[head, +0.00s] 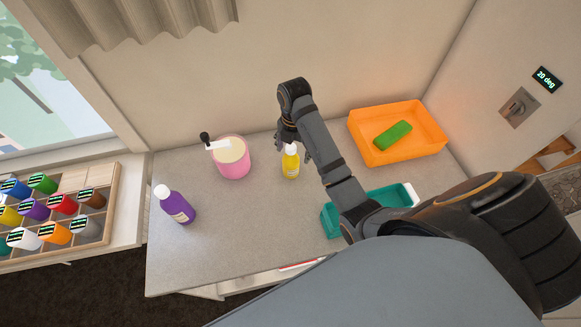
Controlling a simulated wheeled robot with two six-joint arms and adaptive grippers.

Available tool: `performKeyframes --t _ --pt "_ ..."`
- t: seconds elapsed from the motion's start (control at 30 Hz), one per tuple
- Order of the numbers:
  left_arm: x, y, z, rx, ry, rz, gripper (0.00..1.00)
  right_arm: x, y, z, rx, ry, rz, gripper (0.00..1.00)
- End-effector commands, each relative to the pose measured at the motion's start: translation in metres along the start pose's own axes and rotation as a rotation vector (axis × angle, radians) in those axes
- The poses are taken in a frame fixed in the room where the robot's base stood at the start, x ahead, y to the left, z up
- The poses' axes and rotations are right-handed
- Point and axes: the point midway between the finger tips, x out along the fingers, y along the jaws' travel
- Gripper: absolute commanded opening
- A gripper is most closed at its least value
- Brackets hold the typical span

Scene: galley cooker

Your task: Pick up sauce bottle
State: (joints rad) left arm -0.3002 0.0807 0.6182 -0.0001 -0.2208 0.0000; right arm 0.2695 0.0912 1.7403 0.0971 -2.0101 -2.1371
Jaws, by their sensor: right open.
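A small yellow bottle (290,167) with a white cap stands upright on the grey counter, and it looks like the sauce bottle. My right gripper (292,147) is open and points down at the top of this bottle. Its fingers overlap the cap in the picture, and I cannot tell whether they touch it. A purple bottle (178,207) with a white cap and a pale label stands farther left on the counter. My left gripper is not in view.
A pink pot (233,161) with a black-handled tool stands left of the yellow bottle. An orange tray (428,149) with a green block (393,135) is at the right. A teal container (390,199) lies partly behind my arm. The counter's front left is clear.

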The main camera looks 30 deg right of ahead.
Motion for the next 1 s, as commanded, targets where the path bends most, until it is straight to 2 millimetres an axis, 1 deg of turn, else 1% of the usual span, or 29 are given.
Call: performKeyframes --t 0.03,0.13,0.2,0.27,0.3,0.43,0.53,0.67,0.7,1.0 --pt "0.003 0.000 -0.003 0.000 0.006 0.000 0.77 0.003 0.000 0.000 0.000 -0.001 0.001 0.77" --pt "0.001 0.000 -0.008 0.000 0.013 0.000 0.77 0.004 0.001 -0.001 0.000 0.001 0.000 0.77" --pt "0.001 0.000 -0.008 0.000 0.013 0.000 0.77 0.015 0.004 -0.002 -0.001 0.003 -0.001 0.77" --pt "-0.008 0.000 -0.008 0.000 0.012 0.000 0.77 0.021 0.006 -0.003 -0.001 0.004 -0.001 0.77" --pt "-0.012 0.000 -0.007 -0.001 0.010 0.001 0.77 0.028 0.008 -0.004 -0.001 0.003 -0.002 0.77" --pt "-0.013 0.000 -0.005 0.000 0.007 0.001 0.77 0.047 0.008 -0.003 0.000 0.001 -0.001 0.77" --pt "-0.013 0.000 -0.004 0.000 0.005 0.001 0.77 0.052 0.008 -0.003 0.000 -0.001 0.001 0.77" --pt "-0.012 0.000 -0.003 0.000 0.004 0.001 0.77 0.052 0.008 -0.003 0.000 -0.001 0.001 0.77" --pt "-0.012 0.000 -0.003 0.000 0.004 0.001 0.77 0.052 0.008 -0.003 0.000 -0.001 0.001 0.76" --pt "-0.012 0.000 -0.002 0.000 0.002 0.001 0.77 0.052 0.008 -0.003 0.000 -0.001 0.001 0.35"
